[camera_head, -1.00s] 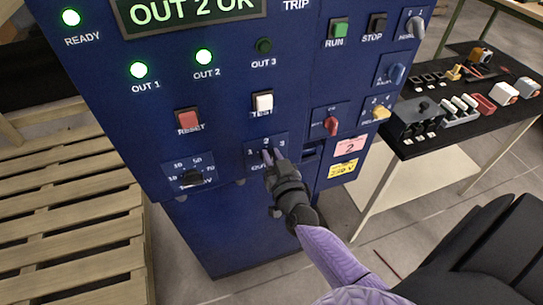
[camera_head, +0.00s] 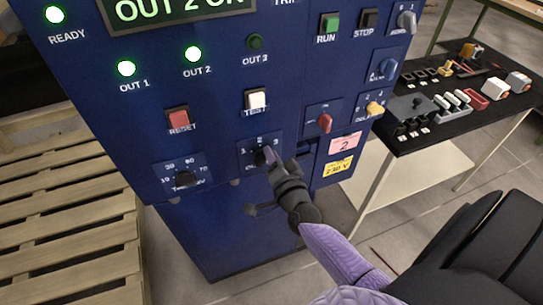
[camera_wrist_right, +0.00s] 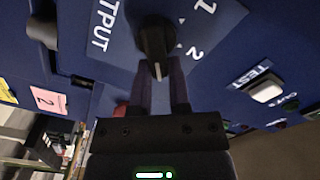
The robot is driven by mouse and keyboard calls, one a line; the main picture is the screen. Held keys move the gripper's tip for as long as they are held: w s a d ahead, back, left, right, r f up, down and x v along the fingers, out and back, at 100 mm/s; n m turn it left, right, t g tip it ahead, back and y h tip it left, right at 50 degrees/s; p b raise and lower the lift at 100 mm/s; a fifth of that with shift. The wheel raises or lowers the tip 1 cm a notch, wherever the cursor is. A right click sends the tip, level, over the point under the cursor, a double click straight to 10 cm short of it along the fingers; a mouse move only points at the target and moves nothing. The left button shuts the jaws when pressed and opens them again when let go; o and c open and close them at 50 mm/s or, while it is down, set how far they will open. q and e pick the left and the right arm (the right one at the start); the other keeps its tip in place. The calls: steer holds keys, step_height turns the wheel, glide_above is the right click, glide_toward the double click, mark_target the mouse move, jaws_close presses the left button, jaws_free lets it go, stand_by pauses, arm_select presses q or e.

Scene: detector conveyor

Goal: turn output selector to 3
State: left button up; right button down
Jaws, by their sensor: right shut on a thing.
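The output selector (camera_head: 261,157) is a small black knob on a plate low on the blue cabinet, with 1, 2 and 3 around it. In the right wrist view the knob (camera_wrist_right: 155,40) has a white pointer line directed down toward my gripper, away from the visible 1 and 2. The 3 is hidden there. My right gripper (camera_head: 270,155) is at the knob, with its two fingers shut on it, as the right wrist view (camera_wrist_right: 162,82) also shows. The display (camera_head: 180,8) reads OUT 2 OK. My left gripper is not in view.
Close by are a white TEST button (camera_head: 256,99), a red knob (camera_head: 324,123) and another black knob (camera_head: 185,178). A wooden pallet (camera_head: 70,235) lies left.

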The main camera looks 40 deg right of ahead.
steer(key=shift+s+f+m, duration=0.1)
steer(key=shift+f+m, duration=0.3)
steer(key=shift+a, duration=0.1)
steer(key=c, duration=0.6)
jaws_free()
steer(key=shift+r, duration=0.15)
steer(key=p+v, duration=0.1)
steer(key=v, duration=0.9)
